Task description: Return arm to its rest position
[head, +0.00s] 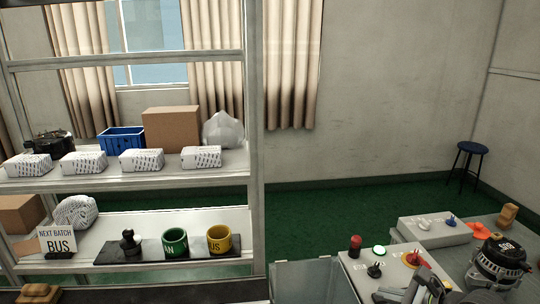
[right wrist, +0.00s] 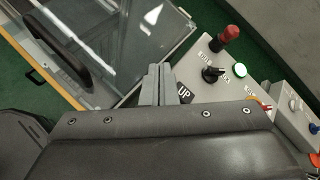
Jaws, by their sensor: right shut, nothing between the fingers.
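My right gripper (head: 424,286) shows at the bottom right of the head view, in front of the control box (head: 350,270). In the right wrist view its two grey fingers (right wrist: 158,84) are together with nothing between them. They appear over the edge between the clear-panelled enclosure (right wrist: 110,45) and the control box (right wrist: 205,88). The box carries a red-topped post (head: 355,246), a lit green button (head: 379,251) and a black rotary switch (head: 375,270). I cannot tell how far the fingers are above the box. My left gripper is not in view.
An alternator (head: 498,263) stands at the right, near a second grey switch box (head: 436,231). A shelf rack (head: 256,150) with cartons, a blue crate (head: 122,139) and green and yellow cups stands at the left. Green floor is clear behind, with a stool (head: 468,165).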

